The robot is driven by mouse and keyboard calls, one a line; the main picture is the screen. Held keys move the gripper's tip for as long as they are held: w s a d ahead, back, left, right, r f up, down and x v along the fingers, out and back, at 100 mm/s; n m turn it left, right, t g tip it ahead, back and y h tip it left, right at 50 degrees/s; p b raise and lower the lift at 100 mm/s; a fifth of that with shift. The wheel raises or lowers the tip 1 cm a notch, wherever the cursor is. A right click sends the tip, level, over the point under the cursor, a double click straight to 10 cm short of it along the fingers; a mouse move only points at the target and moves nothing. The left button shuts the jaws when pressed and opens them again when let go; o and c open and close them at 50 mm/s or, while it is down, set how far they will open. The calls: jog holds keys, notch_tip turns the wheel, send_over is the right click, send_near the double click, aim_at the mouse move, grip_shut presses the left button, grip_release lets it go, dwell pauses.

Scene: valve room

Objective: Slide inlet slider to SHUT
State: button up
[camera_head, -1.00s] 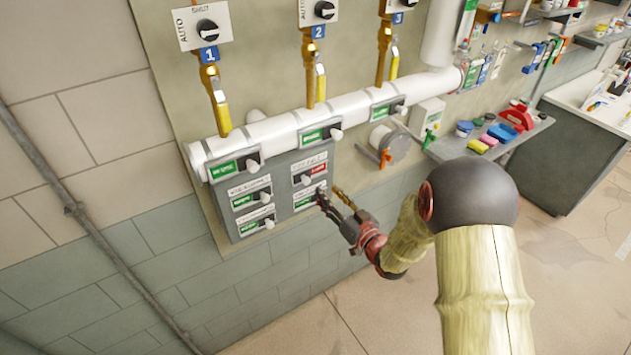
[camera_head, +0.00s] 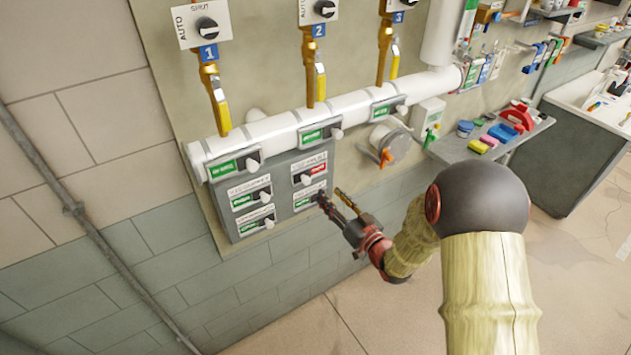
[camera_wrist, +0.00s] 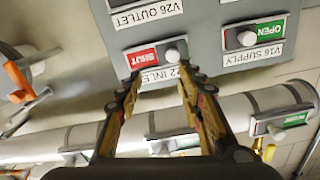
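The inlet slider is on the grey panel (camera_head: 270,178) on the wall. In the wrist view its red SHUT field (camera_wrist: 142,58) is uncovered, and its white knob (camera_wrist: 172,55) sits beside it, at the right end of the slot. An INLET label (camera_wrist: 158,76) is below it in that view. In the head view this slider (camera_head: 309,174) is the upper right one with a red field. My gripper (camera_head: 333,197) is open, its two fingers apart and empty. In the wrist view the fingertips (camera_wrist: 163,75) are just short of the knob, with no visible contact.
Other sliders, such as the supply slider (camera_wrist: 255,33), show green OPEN fields. A white pipe (camera_head: 290,128) with more sliders runs above the panel. A shelf (camera_head: 490,140) with coloured items is at the right. The floor in front is clear.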

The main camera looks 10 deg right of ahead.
jog(key=v, duration=1.1)
jog(key=shift+s, duration=0.3)
jog(key=shift+d, duration=0.1)
